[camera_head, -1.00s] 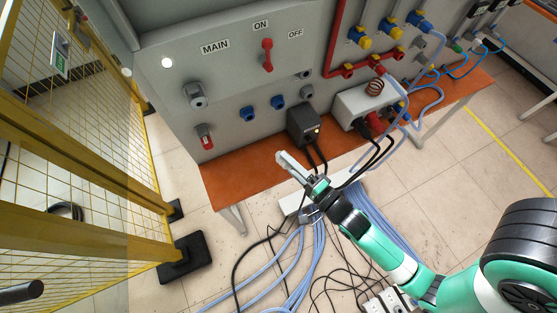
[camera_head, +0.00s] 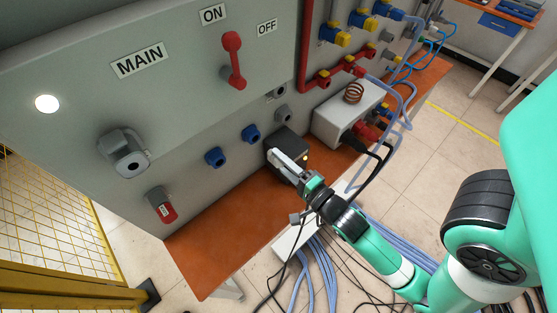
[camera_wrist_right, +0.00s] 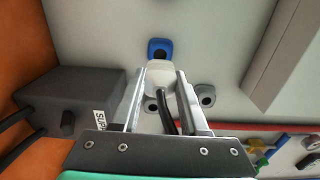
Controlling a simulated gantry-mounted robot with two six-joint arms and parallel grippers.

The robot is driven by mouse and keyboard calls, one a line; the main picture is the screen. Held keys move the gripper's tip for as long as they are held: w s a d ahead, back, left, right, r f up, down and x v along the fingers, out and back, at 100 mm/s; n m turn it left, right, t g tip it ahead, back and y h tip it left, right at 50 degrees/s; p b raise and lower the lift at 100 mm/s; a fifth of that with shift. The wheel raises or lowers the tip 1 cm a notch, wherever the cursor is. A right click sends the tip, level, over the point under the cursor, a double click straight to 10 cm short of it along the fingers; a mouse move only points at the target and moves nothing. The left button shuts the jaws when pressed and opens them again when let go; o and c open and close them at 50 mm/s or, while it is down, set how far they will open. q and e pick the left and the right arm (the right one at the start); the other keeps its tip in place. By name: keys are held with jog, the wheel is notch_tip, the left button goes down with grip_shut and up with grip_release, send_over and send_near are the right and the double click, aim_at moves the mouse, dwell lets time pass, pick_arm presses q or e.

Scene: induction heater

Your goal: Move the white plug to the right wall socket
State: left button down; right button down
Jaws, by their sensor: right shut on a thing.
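The white plug (camera_wrist_right: 160,78) with a black cable sits between the fingers of my right gripper (camera_wrist_right: 158,97), which is shut on it. In the head view my right gripper (camera_head: 284,160) is in front of the black box, below and right of the blue sockets; the plug cannot be made out there. The right blue wall socket (camera_head: 251,133) shows just past the plug in the wrist view (camera_wrist_right: 160,48). Whether plug and socket touch cannot be told. The left blue wall socket (camera_head: 215,157) is further left. My left gripper is not in view.
The black box (camera_head: 288,146) stands beside the gripper, on the orange shelf (camera_head: 215,240). Two grey sockets (camera_head: 283,114) are right of the blue ones. A white box with a copper coil (camera_head: 330,125) stands further right. Cables hang below; the shelf's left part is clear.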

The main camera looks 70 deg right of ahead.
aim_at(269, 152)
jog(key=shift+p+x, duration=0.5)
jog(key=shift+x, duration=0.35)
jog(key=p+x, duration=0.1)
jog(key=x, duration=0.3)
jog(key=shift+w+d, duration=0.1)
jog(key=shift+b, duration=0.3)
dwell(1.6)
jog(key=shift+w+d, duration=0.3)
jog(key=shift+w, duration=0.2)
dwell(0.4)
jog(key=shift+c, duration=1.7)
grip_release()
